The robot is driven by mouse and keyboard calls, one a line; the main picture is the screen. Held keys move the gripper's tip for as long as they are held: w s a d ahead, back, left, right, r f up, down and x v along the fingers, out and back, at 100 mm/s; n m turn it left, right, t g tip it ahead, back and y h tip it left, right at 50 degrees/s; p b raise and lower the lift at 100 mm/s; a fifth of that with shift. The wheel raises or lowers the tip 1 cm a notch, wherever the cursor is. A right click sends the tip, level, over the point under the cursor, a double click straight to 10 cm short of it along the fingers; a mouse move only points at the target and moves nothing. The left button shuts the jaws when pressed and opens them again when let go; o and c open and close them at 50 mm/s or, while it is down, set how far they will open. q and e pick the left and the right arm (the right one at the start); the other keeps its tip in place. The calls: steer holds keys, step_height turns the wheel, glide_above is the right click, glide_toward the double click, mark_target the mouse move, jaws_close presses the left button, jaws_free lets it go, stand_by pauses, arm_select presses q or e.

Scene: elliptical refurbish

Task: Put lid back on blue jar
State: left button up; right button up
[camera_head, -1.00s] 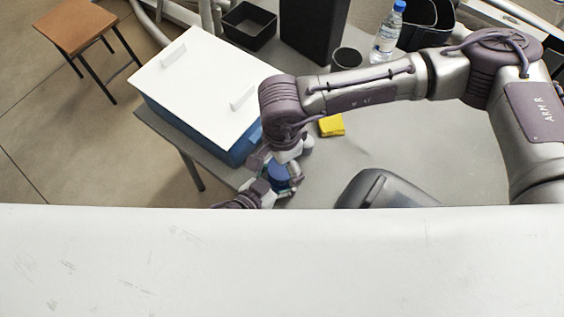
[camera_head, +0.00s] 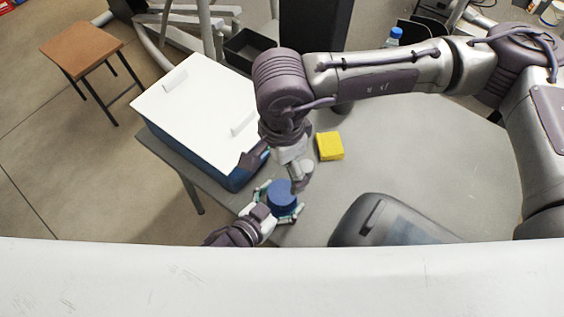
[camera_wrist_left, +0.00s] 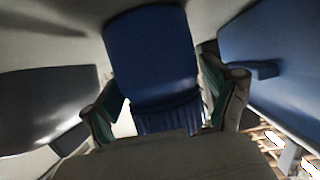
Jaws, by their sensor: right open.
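The blue jar (camera_head: 282,196) stands upright near the grey table's front left edge, its flat, round blue top facing up. My left gripper (camera_head: 279,208) has its green-lined fingers on both sides of the jar. In the left wrist view the jar (camera_wrist_left: 152,55) is between those fingers, with a ribbed blue band at its lower end in the picture. I cannot make out a lid separate from the jar. My right gripper (camera_head: 298,176) is open, its fingers spread just above and behind the jar top; one fingertip overlaps the jar's edge in the picture.
A blue box with a white lid (camera_head: 195,100) stands close behind the jar on the left. A yellow sponge (camera_head: 330,146) lies to the right. A dark transparent case (camera_head: 390,222) is at front right. The middle right of the table is clear.

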arm_select(q)
steer(key=shift+o, duration=0.4)
steer(key=shift+s+a, duration=0.1)
steer(key=shift+s, duration=0.05)
steer(key=v, duration=1.1)
steer(key=shift+s+a+r, duration=0.15)
steer(key=shift+s+r, duration=0.05)
steer(key=shift+r, duration=0.1)
